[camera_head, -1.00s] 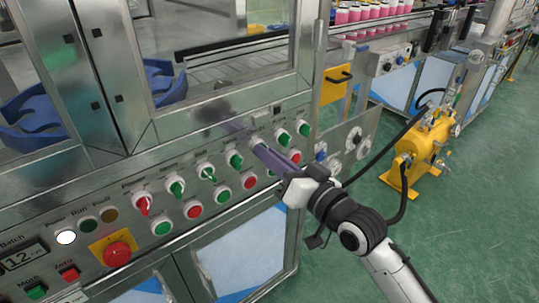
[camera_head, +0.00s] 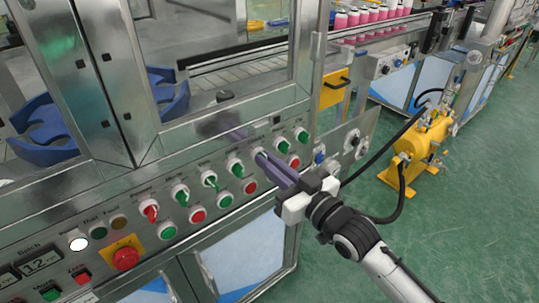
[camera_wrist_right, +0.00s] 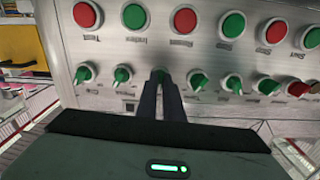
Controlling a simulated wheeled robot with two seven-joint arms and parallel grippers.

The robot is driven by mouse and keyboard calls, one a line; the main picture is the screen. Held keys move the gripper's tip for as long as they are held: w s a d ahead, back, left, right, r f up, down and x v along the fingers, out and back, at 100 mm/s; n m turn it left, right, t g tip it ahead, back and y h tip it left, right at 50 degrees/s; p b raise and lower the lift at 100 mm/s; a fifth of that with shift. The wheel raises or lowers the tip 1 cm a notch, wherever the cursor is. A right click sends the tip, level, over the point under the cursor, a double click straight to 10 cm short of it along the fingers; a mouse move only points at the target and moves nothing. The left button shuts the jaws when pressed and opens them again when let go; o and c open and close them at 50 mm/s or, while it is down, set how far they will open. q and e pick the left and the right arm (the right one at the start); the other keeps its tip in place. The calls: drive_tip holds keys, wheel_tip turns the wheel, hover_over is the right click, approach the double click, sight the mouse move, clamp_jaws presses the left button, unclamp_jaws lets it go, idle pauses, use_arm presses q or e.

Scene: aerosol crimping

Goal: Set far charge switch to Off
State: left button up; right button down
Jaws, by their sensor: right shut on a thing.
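The switch row runs along the steel panel. My right gripper (camera_head: 262,158) reaches the panel and is shut on the third switch from the far end. The labels are too small to read surely. My left gripper is not in view.
Red and green push buttons (camera_head: 250,186) lie in a row just below the switches. A red emergency button (camera_head: 125,258) on a yellow plate is at the lower left. A yellow tank (camera_head: 425,145) with black hoses stands right on open green floor.

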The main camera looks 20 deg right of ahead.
use_arm(q)
drive_tip(key=p, duration=0.1)
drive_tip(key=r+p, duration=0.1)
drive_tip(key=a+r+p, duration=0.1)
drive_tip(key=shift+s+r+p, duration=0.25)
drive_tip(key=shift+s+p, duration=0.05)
drive_tip(key=shift+p, duration=0.05)
use_arm(e)
drive_tip(key=n, duration=0.6)
drive_tip(key=shift+n, duration=0.4)
drive_tip(key=c, duration=1.9)
unclamp_jaws()
